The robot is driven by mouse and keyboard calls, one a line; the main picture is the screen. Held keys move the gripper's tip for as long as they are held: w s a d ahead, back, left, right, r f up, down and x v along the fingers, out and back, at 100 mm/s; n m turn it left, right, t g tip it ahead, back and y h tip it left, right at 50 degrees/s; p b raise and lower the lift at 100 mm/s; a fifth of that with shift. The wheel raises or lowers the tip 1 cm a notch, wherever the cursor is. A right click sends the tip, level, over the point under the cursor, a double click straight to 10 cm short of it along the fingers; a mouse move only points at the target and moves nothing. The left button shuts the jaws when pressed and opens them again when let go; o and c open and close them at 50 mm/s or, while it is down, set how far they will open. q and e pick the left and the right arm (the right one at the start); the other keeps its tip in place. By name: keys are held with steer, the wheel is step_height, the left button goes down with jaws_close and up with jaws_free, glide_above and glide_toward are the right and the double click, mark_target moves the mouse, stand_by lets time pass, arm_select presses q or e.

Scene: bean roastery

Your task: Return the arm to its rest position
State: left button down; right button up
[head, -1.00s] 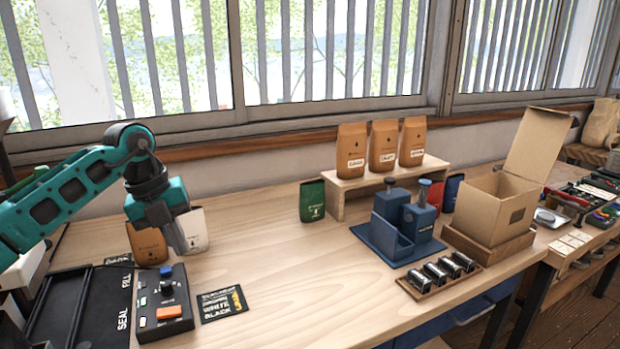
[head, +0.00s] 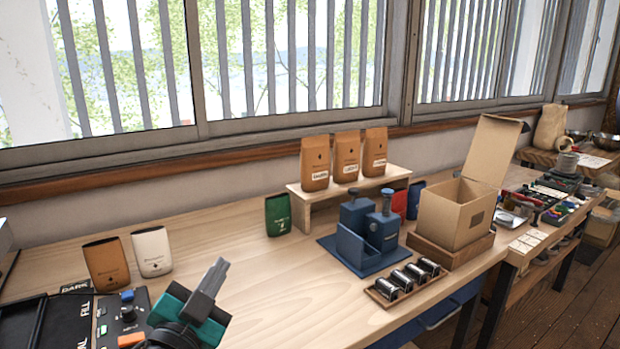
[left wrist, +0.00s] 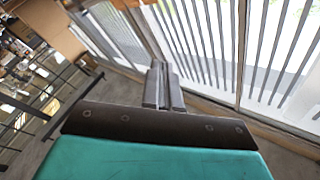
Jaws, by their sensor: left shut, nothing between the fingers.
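My left gripper (head: 210,290) is at the bottom of the head view, over the front part of the wooden bench near the control box. It is shut and empty, with its fingers tilted up and to the right. In the left wrist view, the closed fingers (left wrist: 162,88) point towards the windows, with nothing between them. My right gripper is in neither view.
On the bench, a brown bag (head: 107,264) and a white bag (head: 152,251) stand behind the control box (head: 122,318). A green pouch (head: 278,215), a blue device (head: 362,235) and an open carton (head: 455,213) stand farther right. Bare wood (head: 300,285) lies mid-bench.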

arm_select(q)
steer(key=s+a+f+n+g+y, duration=0.2)
steer(key=s+f+g, duration=0.1)
steer(key=s+f, duration=0.1)
steer(key=s+a+f+n+g+y, duration=0.2)
steer(key=s+f, duration=0.1)
steer(key=f, duration=0.3)
steer(key=s+a+f+n+g+y, duration=0.1)
steer(key=s+a+f+n+g, duration=0.1)
steer(key=s+f+n+g, duration=0.1)
steer(key=shift+s+a+f+g+y, duration=0.2)
steer(key=shift+s+f, duration=0.25)
steer(key=shift+f, duration=0.15)
steer(key=shift+s+a+f+g+y, duration=0.1)
steer(key=shift+s+f+y, duration=0.1)
steer(key=shift+s+f, duration=0.3)
steer(key=s+f+g+h, duration=0.1)
steer(key=s+f+g, duration=0.25)
steer(key=s, duration=0.45)
steer(key=s+f+g, duration=0.3)
steer(key=s+g, duration=0.1)
steer(key=s, duration=0.3)
steer(key=w+d+f+t+h, duration=0.2)
steer(key=w+d+f+t, duration=0.1)
steer(key=w+f+t, duration=0.4)
steer(key=shift+d+f, duration=0.2)
steer(key=shift+f, duration=0.8)
steer(key=shift+w, duration=0.15)
